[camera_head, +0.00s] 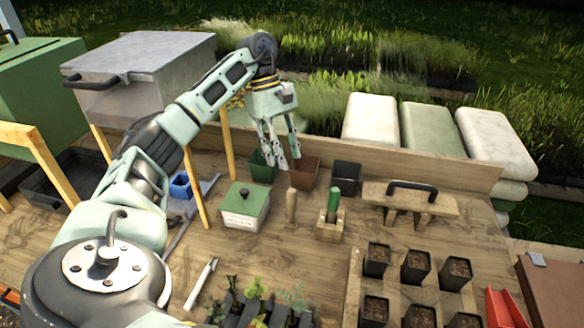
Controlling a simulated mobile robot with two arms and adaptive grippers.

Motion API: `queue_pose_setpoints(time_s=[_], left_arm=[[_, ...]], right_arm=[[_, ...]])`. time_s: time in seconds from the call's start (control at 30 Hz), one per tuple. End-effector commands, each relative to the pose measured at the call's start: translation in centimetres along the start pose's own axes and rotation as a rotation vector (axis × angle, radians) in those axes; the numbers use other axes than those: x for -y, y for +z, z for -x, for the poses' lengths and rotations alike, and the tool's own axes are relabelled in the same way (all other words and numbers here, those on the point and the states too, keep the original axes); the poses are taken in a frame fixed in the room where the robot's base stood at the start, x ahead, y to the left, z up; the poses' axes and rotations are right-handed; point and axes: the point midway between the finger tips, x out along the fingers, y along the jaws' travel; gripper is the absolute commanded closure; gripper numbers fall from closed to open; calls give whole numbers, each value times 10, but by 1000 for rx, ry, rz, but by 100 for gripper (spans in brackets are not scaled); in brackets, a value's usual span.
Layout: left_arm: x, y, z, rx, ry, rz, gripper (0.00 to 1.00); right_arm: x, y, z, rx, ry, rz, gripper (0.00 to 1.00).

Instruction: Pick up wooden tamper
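A small upright wooden piece with a rounded top (291,205), which looks like the wooden tamper, stands on the bench between the green-lidded box and the green-handled tool. My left gripper (282,163) hangs fingers down above and behind it, in front of the small pots at the back. Its fingers are spread, with nothing seen between them, and apart from the wooden piece. A wooden board with a black handle (411,196) stands on short legs to the right. My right gripper is not in view.
The green-lidded box (245,205) is left of the wooden piece; the green-handled tool (333,205) in a wooden block is right. Seedlings (255,290) and several soil-filled pots (416,266) are in front. Bare bench (275,252) lies before the piece.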

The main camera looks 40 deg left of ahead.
Motion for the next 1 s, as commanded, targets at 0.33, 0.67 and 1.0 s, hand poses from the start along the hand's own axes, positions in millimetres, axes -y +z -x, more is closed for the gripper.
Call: queue_pose_setpoints(time_s=[0.33,0.67,1.0], left_arm=[[0,-20,-48,0,0,0,63],[0,-29,-74,0,0,-1,63],[0,-29,-98,0,1,-1,63]], right_arm=[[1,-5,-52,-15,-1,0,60],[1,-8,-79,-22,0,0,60],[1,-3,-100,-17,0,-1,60]])
